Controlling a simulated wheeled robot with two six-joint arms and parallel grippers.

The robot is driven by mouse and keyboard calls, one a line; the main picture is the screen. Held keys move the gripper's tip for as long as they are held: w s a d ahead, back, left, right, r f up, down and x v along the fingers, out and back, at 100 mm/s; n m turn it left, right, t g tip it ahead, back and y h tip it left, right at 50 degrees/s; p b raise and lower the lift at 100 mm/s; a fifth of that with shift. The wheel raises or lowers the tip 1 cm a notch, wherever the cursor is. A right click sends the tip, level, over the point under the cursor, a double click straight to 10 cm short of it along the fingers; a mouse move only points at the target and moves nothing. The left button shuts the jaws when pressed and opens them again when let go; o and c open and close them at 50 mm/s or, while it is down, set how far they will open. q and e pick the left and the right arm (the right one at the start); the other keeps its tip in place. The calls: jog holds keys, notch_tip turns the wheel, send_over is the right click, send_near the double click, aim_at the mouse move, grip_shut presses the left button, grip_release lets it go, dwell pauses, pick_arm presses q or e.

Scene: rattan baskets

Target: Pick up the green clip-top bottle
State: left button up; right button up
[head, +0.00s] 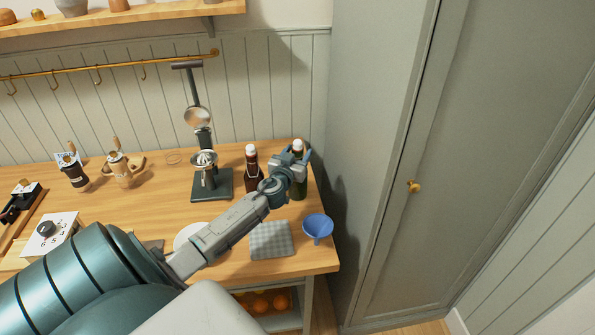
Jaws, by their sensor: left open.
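The green clip-top bottle (299,187) stands upright near the right end of the wooden counter, with a white stopper at its top. My left arm reaches across the counter from the lower left. My left gripper (298,158) is open at the bottle's neck and upper part. It hides part of the bottle, and I cannot tell whether the fingers touch the glass. My right gripper is not in view.
A brown clip-top bottle (253,170) stands just left of the green one. A blue funnel (317,228) and a folded checked cloth (270,241) lie in front. A dark-based stand (222,185) is further left. A tall grey cupboard (385,130) borders the counter's right.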

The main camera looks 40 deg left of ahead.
pick_arm(q)
jog(key=shift+x, duration=1.15)
grip_shut()
jog(key=shift+r, duration=0.1)
dwell(0.4)
